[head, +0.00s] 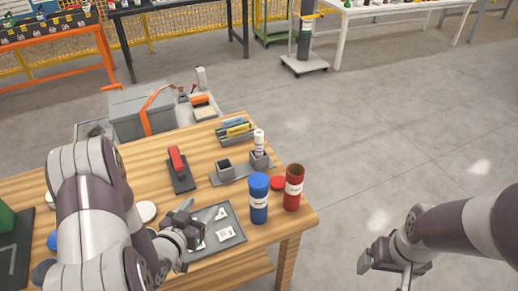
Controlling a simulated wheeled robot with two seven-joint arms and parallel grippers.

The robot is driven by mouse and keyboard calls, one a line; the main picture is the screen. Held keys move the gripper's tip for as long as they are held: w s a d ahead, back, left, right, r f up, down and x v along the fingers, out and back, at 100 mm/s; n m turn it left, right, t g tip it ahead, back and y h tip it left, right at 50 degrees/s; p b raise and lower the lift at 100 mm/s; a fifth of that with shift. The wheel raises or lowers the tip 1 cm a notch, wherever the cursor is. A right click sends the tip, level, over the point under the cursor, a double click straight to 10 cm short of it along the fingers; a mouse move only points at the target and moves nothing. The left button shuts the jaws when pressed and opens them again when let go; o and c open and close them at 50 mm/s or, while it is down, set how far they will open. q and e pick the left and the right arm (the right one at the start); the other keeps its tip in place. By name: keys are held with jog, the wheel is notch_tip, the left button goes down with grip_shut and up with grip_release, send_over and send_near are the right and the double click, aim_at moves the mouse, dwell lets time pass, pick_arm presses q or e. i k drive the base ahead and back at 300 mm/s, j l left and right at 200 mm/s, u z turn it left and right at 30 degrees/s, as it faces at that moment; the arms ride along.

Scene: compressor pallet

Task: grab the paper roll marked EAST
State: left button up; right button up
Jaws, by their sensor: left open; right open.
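Two upright tubes with white labels stand near the right end of the wooden table: a blue one (259,212) with a blue top, and a dark red one (294,174) that looks open at the top. The label lettering is too small to read surely, so I cannot tell which is marked EAST. No separate paper roll is clearly visible. My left gripper (199,226) is open over the grey tray, left of the blue tube and apart from it. My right gripper (385,271) is open and empty over the floor, right of the table.
The grey tray (236,240) holds flat pieces with white labels. A red lid (278,183) lies by the tubes. Behind are a grey holder (225,170) and a white bottle (259,141). A red-topped tool (177,161) stands left. Floor (400,150) to the right is clear.

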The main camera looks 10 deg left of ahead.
aim_at(258, 134)
jog(key=i+l, duration=0.1)
jog(key=i, duration=0.4)
jog(key=i+l, duration=0.1)
jog(key=i, duration=0.4)
